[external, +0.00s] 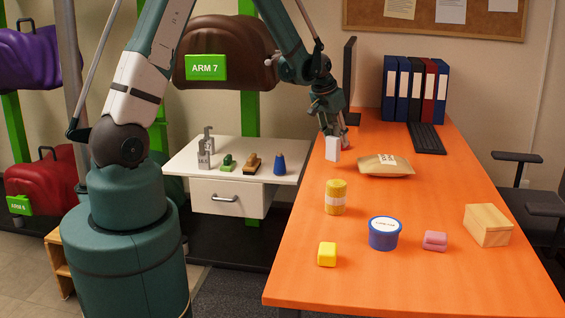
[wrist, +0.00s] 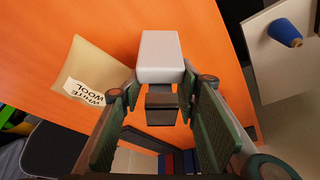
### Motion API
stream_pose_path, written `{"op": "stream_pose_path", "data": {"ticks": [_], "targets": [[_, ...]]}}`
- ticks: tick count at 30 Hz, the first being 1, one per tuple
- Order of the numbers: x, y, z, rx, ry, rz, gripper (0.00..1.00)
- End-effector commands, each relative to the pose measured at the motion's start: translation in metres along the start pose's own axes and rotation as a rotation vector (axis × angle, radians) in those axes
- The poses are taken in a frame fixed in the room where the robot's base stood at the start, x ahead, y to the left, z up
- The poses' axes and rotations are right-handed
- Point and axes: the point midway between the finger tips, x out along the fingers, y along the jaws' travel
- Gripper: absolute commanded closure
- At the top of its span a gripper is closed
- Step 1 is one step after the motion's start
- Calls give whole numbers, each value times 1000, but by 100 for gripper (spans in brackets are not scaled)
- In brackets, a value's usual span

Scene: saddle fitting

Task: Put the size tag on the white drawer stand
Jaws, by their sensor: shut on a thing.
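My gripper (external: 336,136) is over the left far part of the orange table, shut on a white block (external: 332,150), which I take to be the size tag. In the wrist view my gripper (wrist: 160,108) has a dark grey piece between its fingers, with the white block (wrist: 160,55) just beyond it. The block hangs upright near the table's left edge; I cannot tell if it touches the table. The white drawer stand (external: 244,205) is to the left of the table, and its pale top shows at the right of the wrist view (wrist: 288,82).
A tan packet (external: 385,170) lies right of my gripper. Binders (external: 402,90) stand behind.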

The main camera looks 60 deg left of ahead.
Motion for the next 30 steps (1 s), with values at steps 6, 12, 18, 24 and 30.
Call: {"op": "stream_pose_path", "data": {"ticks": [6,12,18,24,30], "targets": [[5,-69,15,-113,1,-47,81],[7,-126,32,-213,2,-86,81],[7,-180,53,-309,4,-126,81],[6,-234,77,-407,6,-166,81],[4,-288,105,-505,9,-207,81]]}}
